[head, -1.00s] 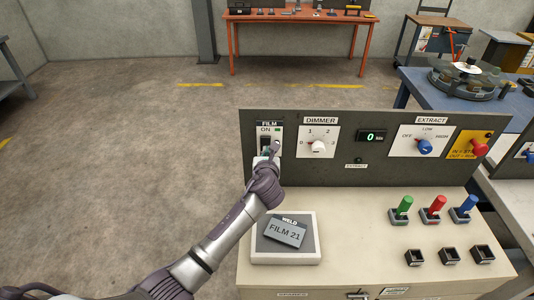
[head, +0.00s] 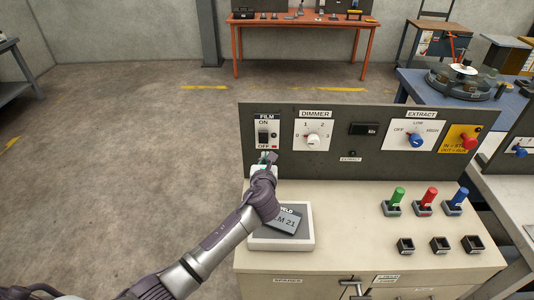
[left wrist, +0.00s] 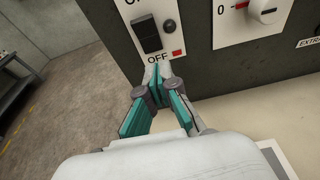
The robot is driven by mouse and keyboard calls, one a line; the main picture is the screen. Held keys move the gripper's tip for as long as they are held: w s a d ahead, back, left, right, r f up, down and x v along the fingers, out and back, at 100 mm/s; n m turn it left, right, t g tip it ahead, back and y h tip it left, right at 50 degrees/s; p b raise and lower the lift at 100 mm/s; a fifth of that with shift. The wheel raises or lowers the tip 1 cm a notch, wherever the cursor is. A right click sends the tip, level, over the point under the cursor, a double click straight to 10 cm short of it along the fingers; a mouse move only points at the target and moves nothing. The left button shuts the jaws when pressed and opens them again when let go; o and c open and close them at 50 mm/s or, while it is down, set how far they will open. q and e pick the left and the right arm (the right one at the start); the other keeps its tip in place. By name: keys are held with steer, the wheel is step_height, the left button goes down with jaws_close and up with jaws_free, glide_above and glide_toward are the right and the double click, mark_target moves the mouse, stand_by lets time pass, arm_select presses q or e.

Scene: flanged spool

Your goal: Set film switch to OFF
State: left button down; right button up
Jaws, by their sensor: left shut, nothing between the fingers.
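The film switch (head: 263,137) is a black rocker on a white plate marked FILM, ON and OFF, at the left end of the dark upright panel. It also shows in the left wrist view (left wrist: 148,38). A red indicator (left wrist: 177,53) shows beside the word OFF. My left gripper (head: 266,158) is shut and empty, just below the switch plate. In the left wrist view its teal-padded fingertips (left wrist: 158,74) meet under the OFF label, below the rocker and apart from it. My right gripper is not in view.
A dimmer knob (head: 313,139), a dark display (head: 364,129), a blue extract knob (head: 415,140) and a red button (head: 468,141) sit along the panel. Green, red and blue levers (head: 429,196) stand right.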

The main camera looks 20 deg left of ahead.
arm_select(q)
steer(key=s+d+f+b, duration=0.1)
steer(key=s, duration=0.5)
steer(key=shift+s+d, duration=0.2)
steer(key=shift+s, duration=0.15)
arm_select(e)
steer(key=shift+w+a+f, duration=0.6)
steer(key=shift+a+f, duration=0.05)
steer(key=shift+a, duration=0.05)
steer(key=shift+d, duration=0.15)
